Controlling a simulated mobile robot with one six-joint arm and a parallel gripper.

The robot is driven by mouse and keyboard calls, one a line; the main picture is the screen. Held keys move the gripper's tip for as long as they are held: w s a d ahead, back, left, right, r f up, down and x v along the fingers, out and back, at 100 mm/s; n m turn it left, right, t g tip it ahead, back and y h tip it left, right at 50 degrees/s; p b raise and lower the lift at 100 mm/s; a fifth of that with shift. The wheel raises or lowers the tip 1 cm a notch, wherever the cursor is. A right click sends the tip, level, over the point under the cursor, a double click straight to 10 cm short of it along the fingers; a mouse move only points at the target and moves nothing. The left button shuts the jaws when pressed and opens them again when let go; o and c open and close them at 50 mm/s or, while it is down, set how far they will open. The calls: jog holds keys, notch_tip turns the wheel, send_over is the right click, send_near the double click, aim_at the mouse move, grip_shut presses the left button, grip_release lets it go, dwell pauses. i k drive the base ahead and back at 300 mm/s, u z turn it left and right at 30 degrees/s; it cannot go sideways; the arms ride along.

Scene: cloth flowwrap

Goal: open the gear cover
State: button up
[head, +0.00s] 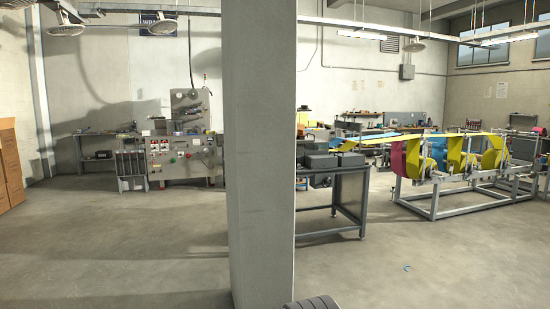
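I cannot pick out the gear cover for sure at this distance. A grey machine (180,157) with buttons and dials on its front panel stands against the back wall, left of the pillar. Another machine, with dark grey boxy housings (335,161) on a steel frame table (350,196), stands right of the pillar and is partly hidden by it. My gripper is not in view.
A wide concrete pillar (259,150) stands close in front of me. A roll stand (470,197) with yellow, blue and magenta webs is at right. Cardboard boxes (10,165) are at the far left. The concrete floor (120,250) is open at left and right front.

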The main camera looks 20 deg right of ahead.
aim_at(319, 162)
jog(key=z, duration=0.2)
jog(key=i, duration=0.65)
jog(key=z, duration=0.6)
jog(key=i, duration=1.7)
jog(key=z, duration=0.65)
jog(key=i, duration=2.15)
jog(key=u, duration=0.25)
jog(key=i, duration=1.85)
jog(key=u, duration=0.75)
jog(key=i, duration=1.2)
jog(key=u, duration=0.3)
jog(key=k, duration=0.9)
jog(key=u, duration=0.15)
jog(key=i, duration=0.45)
